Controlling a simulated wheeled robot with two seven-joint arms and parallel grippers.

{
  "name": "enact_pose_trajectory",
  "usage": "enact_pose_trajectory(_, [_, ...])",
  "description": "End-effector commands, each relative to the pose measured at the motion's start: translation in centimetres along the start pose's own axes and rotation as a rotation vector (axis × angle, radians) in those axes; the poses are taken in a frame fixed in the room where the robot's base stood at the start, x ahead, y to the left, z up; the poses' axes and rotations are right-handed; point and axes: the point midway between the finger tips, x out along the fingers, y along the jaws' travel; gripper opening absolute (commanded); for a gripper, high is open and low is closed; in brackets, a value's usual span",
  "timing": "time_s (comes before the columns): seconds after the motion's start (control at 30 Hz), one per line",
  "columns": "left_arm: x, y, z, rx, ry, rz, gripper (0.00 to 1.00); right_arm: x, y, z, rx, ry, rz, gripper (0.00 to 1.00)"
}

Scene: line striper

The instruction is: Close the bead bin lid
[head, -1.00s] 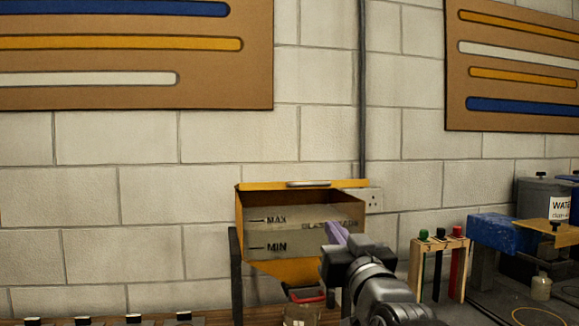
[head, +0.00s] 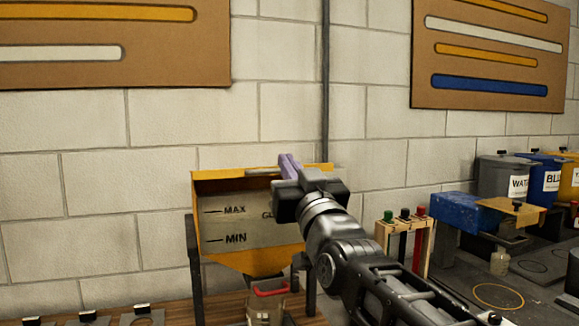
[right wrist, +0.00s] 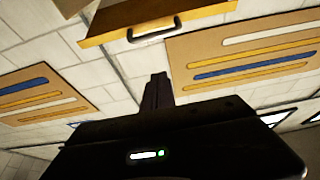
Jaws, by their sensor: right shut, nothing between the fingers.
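The bead bin (head: 222,224) is a yellow box with a grey front marked MAX and MIN, against the wall. Its yellow lid (head: 220,175) shows as a strip along the top with a dark gap beneath; how far it stands open I cannot tell. In the right wrist view the lid (right wrist: 200,22) is an orange panel with a metal handle (right wrist: 155,31). My right gripper (head: 289,164) is shut and empty, its purple fingers overlapping the lid's right part in the head view, where they hide the handle. Contact cannot be told. My left gripper is out of view.
A red-handled outlet and a jar (head: 264,310) sit below the bin. To the right stand a wooden rack (head: 405,240) with coloured handles, a blue block (head: 465,208) and labelled tubs (head: 505,176). Stencil boards (head: 490,50) hang on the wall. The wall above the bin is clear.

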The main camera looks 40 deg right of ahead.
Motion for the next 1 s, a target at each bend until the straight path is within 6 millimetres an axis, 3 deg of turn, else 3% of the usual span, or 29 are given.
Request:
enact_pose_trajectory(0.37, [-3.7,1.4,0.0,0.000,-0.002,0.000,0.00,7.8,0.0,-0.3,0.001,-0.003,0.000,0.00])
enact_pose_trajectory(0.6, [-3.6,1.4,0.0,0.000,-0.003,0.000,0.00,6.3,0.0,3.1,0.000,-0.002,0.000,0.00])
enact_pose_trajectory(1.0, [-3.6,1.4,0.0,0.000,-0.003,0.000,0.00,6.0,0.0,3.8,0.000,0.000,0.000,0.00])
